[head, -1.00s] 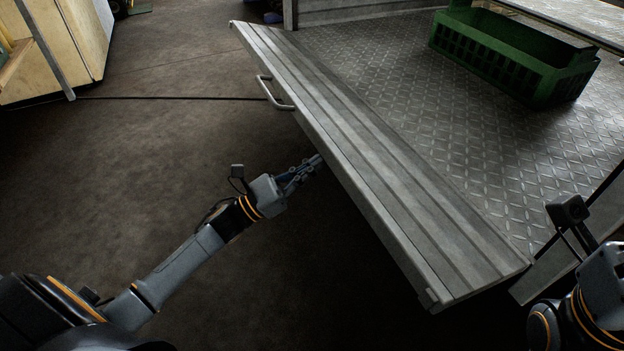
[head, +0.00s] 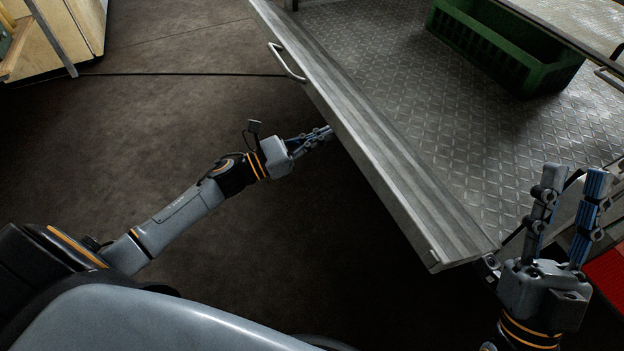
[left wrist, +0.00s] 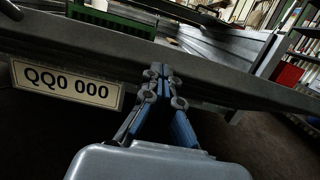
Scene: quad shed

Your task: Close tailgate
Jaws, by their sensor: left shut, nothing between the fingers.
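The tailgate (head: 385,155) is a long ribbed grey metal panel along the near edge of the trailer bed (head: 470,150). It is tilted up from the bed. A bar handle (head: 285,63) is on its outer face. My left gripper (head: 328,133) is shut and empty, with its fingertips at the tailgate's outer side, below the top edge. In the left wrist view the shut fingers (left wrist: 166,72) point at the tailgate (left wrist: 225,82); whether they touch it I cannot tell. My right gripper (head: 577,170) is open and empty beside the tailgate's right end.
A green crate (head: 505,45) stands on the bed towards the back. A number plate (left wrist: 66,84) shows in the left wrist view. A red object (head: 607,275) is at the right edge. The dark floor (head: 150,130) left of the tailgate is clear.

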